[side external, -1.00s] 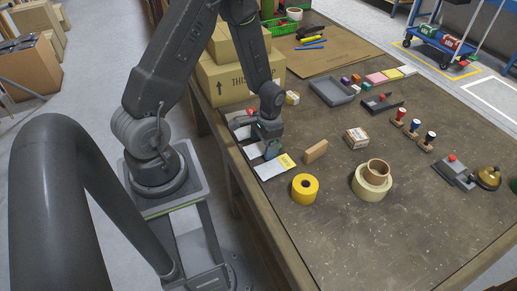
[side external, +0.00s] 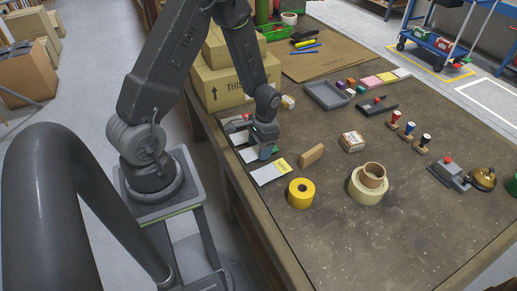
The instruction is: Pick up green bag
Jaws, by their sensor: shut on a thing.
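My gripper (side external: 264,152) points down at the left edge of the workbench, low over a row of white cards. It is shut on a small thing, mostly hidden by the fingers. A blue-green patch shows at the fingertips; I cannot tell whether it is a bag. No green bag can be clearly made out elsewhere. A white and yellow card (side external: 269,173) lies just in front of my gripper, and another white card (side external: 248,154) lies beside it.
A yellow tape roll (side external: 301,193), a tan block (side external: 311,155), a small box (side external: 351,142) and stacked tape rolls (side external: 367,187) stand to the right. Cardboard boxes (side external: 228,85) stand behind my gripper. A grey tray (side external: 326,95) lies further back.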

